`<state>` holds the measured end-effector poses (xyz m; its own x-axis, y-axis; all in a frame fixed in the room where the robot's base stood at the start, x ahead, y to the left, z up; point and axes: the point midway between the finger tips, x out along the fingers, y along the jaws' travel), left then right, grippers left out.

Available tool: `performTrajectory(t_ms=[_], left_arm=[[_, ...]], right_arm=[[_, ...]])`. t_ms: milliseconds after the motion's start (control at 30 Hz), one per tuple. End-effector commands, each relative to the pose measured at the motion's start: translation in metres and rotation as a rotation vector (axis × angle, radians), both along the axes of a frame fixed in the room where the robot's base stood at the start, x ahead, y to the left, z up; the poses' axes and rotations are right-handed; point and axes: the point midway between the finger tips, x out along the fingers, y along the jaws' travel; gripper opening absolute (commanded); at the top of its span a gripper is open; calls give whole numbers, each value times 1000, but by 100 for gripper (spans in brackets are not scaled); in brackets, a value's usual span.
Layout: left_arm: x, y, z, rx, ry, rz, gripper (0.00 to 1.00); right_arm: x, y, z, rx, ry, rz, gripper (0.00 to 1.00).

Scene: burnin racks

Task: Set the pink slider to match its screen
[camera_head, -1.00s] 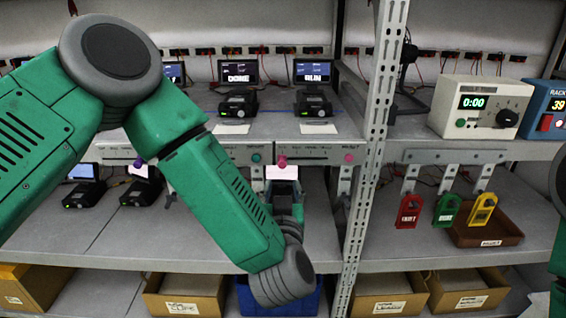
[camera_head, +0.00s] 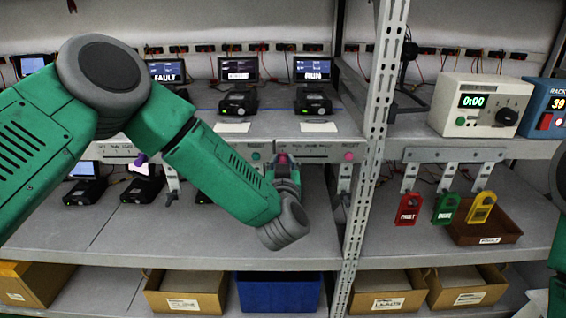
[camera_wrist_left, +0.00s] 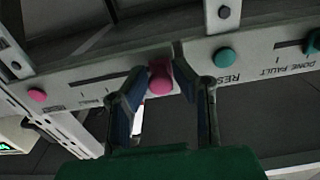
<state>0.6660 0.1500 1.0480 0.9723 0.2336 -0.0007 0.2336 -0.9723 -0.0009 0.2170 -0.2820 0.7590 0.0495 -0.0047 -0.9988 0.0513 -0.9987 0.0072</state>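The pink slider knob (camera_head: 282,159) sits on the strip along the shelf edge, below the screen reading RUN (camera_head: 313,69). My left gripper (camera_head: 283,172) is right at the knob. In the left wrist view, which is upside down, the pink knob (camera_wrist_left: 160,79) lies between the two fingertips of my left gripper (camera_wrist_left: 159,70). The fingers stand apart on either side of it, with no clear grip visible. The strip's slot and printed labels (camera_wrist_left: 92,97) show beside the knob, too small to read fully. My right gripper is out of view.
A pink button (camera_head: 347,156) is to the right and a green RESET button (camera_head: 255,156) to the left on the same edge. A metal rack post (camera_head: 368,150) stands to the right. Coloured tags (camera_head: 446,209) hang beyond it. A blue bin (camera_head: 279,291) is below.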

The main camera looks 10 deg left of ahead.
Motion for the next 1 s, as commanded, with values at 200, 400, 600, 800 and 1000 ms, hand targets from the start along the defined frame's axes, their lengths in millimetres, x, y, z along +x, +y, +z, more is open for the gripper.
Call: performTrajectory(t_ms=[200,400,600,800,1000], left_arm=[[0,-1,0,0,0,0,0],[5,-21,0,1,-1,-3,0],[9,-35,0,0,-1,0,0],[8,-34,0,0,0,0,23],[8,-34,0,-1,0,0,39]], right_arm=[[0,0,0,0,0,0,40],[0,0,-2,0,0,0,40],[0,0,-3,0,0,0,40],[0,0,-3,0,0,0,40],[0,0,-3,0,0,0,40]])
